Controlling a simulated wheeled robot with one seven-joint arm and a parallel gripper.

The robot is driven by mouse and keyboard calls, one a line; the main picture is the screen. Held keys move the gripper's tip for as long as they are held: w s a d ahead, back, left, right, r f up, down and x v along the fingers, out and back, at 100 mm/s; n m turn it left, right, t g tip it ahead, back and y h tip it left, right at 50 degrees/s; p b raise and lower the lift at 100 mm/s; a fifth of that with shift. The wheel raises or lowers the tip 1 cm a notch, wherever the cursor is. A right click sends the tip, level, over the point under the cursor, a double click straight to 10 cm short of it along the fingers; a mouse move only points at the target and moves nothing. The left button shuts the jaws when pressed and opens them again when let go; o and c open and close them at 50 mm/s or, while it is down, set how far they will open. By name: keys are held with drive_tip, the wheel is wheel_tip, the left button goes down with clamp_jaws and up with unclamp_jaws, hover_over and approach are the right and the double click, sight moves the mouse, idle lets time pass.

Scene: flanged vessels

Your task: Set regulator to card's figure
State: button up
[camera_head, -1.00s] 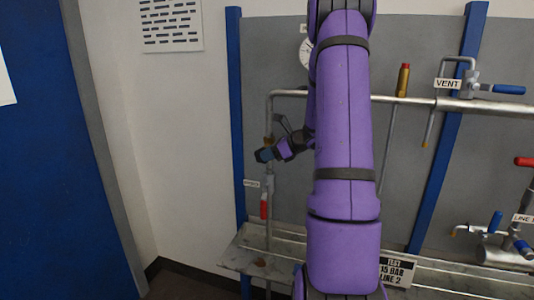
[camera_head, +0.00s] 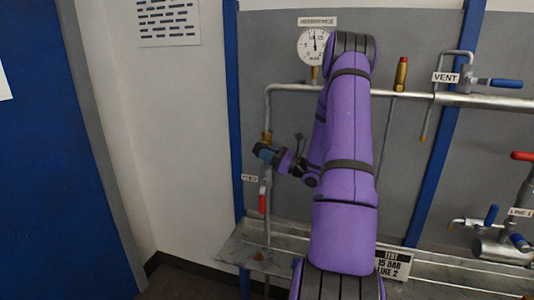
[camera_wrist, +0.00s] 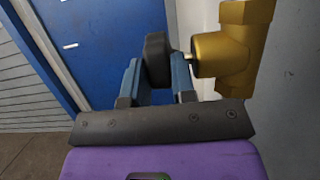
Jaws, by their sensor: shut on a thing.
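The regulator is a brass body (camera_wrist: 235,50) with a black knob (camera_wrist: 156,60), clear in the wrist view. My gripper (camera_wrist: 152,80) has its blue fingers on either side of the knob and is shut on it. In the head view my gripper (camera_head: 265,153) is at the left vertical pipe, just below a small brass part (camera_head: 267,137). The round white gauge (camera_head: 313,46) above the pipe has its needle pointing about straight up; its figures are too small to read surely. The card (camera_head: 395,264) reads TEST, a figure ending in 5 BAR, LINE 2; its first digit is unclear.
A red-handled valve (camera_head: 262,203) hangs below the regulator. The vent valve (camera_head: 480,84) and a brass fitting with a red top (camera_head: 401,74) are on the upper pipe. More valves (camera_head: 500,240) stand at the right. A metal ledge (camera_head: 250,250) runs below.

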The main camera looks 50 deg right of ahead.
drive_tip(key=shift+f+t, duration=0.15)
drive_tip(key=shift+t, duration=0.25)
drive_tip(key=o, duration=0.6)
drive_tip(key=shift+o, duration=0.2)
drive_tip(key=v, duration=0.7)
drive_tip(key=shift+s+f, duration=0.15)
drive_tip(key=shift+d+y, duration=0.1)
drive_tip(key=shift+y, duration=0.3)
